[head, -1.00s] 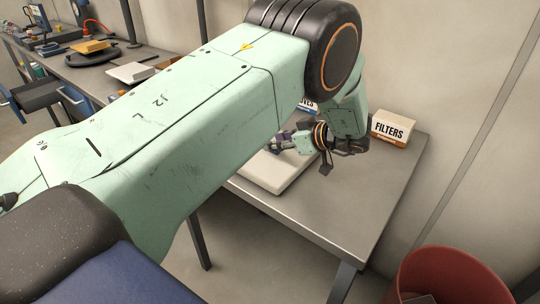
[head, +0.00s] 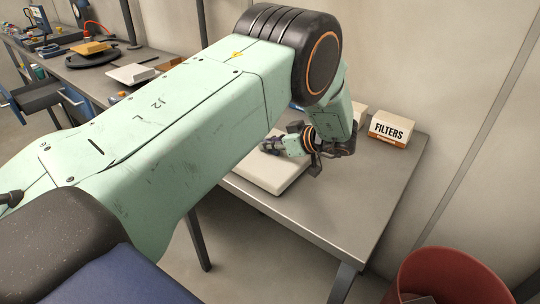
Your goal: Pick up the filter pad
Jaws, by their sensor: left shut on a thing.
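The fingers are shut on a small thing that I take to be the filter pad. The pad is mostly hidden by the fingers and is too small to make out clearly. I cannot tell whether it touches the slab. My own left arm covers much of the view. My right gripper is not in view.
A white and orange box marked FILTERS (head: 392,129) stands at the table's back right, with another box (head: 359,114) partly hidden behind my wrist. A red bin (head: 450,275) stands at lower right. The table's front right (head: 350,195) is clear.

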